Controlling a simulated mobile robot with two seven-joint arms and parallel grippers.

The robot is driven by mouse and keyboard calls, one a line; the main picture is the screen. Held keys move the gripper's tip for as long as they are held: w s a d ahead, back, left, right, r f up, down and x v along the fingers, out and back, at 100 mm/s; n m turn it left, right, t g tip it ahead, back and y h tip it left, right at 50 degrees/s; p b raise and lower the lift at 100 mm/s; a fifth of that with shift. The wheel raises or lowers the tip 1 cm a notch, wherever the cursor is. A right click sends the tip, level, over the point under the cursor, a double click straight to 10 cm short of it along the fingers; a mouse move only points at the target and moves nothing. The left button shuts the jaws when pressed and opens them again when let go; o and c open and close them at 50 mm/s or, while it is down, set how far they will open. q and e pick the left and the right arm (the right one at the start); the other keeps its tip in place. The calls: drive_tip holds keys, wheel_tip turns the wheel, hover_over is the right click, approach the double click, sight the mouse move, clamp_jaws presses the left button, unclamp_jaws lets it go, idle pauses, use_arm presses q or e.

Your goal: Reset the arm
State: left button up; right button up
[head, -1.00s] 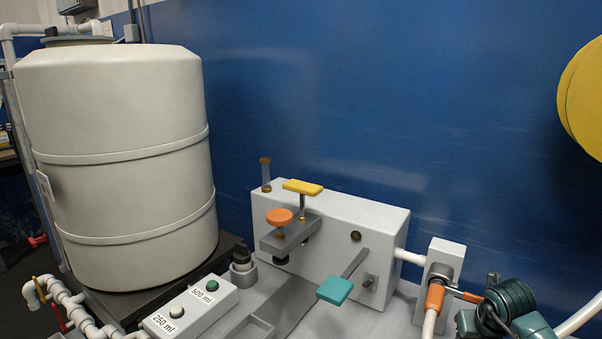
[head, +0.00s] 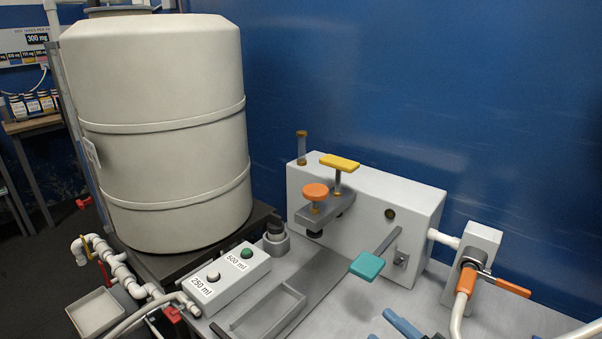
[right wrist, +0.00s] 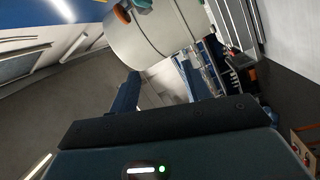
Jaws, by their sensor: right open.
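My right gripper (head: 392,328) shows only in part at the bottom edge of the head view, as blue fingers in front of the bench device. In the right wrist view its two fingers (right wrist: 158,90) stand apart with nothing between them. It is clear of the orange valve handle (head: 512,287), which points right from the white valve block (head: 484,243). The rest of the right arm is out of the head view. My left gripper is not in view.
A white box (head: 425,215) carries an orange knob (head: 315,191), a yellow handle (head: 340,162) and a teal lever (head: 367,265). A two-button box (head: 225,277) stands left of it. A large tank (head: 160,120) fills the back left. Pipes run at lower left.

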drive_tip(key=s+f+m+h, duration=0.2)
drive_tip(key=f+m+h, duration=0.1)
drive_tip(key=m, duration=0.2)
drive_tip(key=s+f+m+g+h, duration=0.1)
drive_tip(key=s+f+m+h, duration=0.2)
drive_tip(key=m, duration=0.3)
drive_tip(key=s+d+f+m+g+h+p, duration=0.1)
drive_tip(key=s+f+m+h, duration=0.1)
drive_tip(key=s+f+m, duration=0.1)
drive_tip(key=shift+f+m+h, duration=0.4)
drive_tip(key=shift+f+m, duration=0.4)
drive_tip(key=shift+m, duration=0.4)
drive_tip(key=s+f+g, duration=0.1)
drive_tip(key=s+a+f+m, duration=0.1)
drive_tip(key=s, duration=0.1)
drive_tip(key=s+a+f+m+g, duration=0.1)
drive_tip(key=shift+s+a+f+g, duration=0.15)
drive_tip(key=shift+s+f+g, duration=0.05)
drive_tip(key=shift+f+g, duration=0.1)
drive_tip(key=shift+a+f, duration=0.1)
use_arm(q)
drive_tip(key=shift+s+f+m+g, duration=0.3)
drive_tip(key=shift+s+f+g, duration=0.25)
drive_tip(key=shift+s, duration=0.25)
use_arm(e)
drive_tip(key=shift+c, duration=0.5)
